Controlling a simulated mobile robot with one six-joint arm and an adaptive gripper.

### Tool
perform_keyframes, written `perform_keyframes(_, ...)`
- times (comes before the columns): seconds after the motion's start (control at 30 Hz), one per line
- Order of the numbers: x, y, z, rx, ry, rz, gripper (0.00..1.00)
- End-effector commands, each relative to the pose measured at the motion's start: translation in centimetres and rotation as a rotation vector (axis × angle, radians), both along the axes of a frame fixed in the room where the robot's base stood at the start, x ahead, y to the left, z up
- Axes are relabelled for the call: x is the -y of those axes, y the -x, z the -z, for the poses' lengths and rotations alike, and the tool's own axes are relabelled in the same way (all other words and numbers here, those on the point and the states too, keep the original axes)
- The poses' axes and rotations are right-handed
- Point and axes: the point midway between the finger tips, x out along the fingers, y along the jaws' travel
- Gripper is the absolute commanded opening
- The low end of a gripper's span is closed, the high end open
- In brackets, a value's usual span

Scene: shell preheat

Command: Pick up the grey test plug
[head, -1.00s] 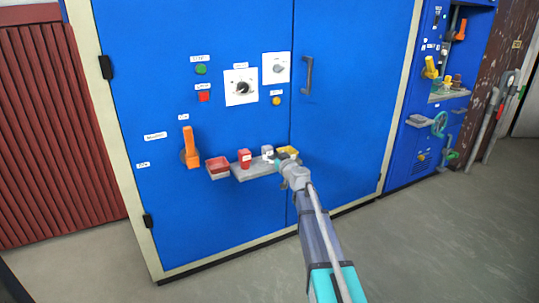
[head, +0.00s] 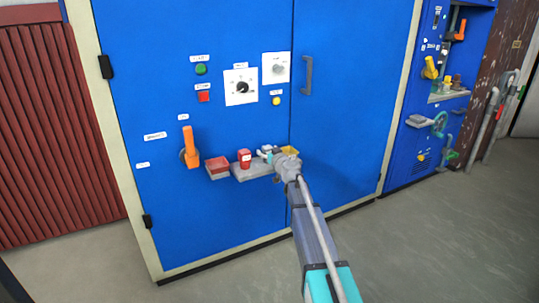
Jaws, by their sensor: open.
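The grey test plug (head: 265,149) stands on the small grey shelf (head: 252,174) on the blue cabinet front. It is small and pale in the head view and partly hidden by my gripper. My gripper (head: 272,156) reaches in from the lower right and is open at the plug's right side. The fingertips are very small here, so I cannot tell whether they touch the plug or stand around it.
A red plug (head: 244,159) stands on the shelf left of the grey one. A red tray (head: 217,169) is at the shelf's left, and a yellow tray (head: 290,150) is behind my wrist. An orange lever (head: 191,148) sticks out farther left. The floor in front is clear.

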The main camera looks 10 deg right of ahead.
Motion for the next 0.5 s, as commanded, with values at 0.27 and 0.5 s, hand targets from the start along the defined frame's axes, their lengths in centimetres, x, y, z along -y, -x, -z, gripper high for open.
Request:
perform_keyframes(0.27, -0.03, 0.01, 0.0, 0.0, 0.0, 0.0, 0.87)
perform_keyframes(0.5, -0.05, 0.01, 0.0, 0.0, 0.0, -0.001, 0.42)
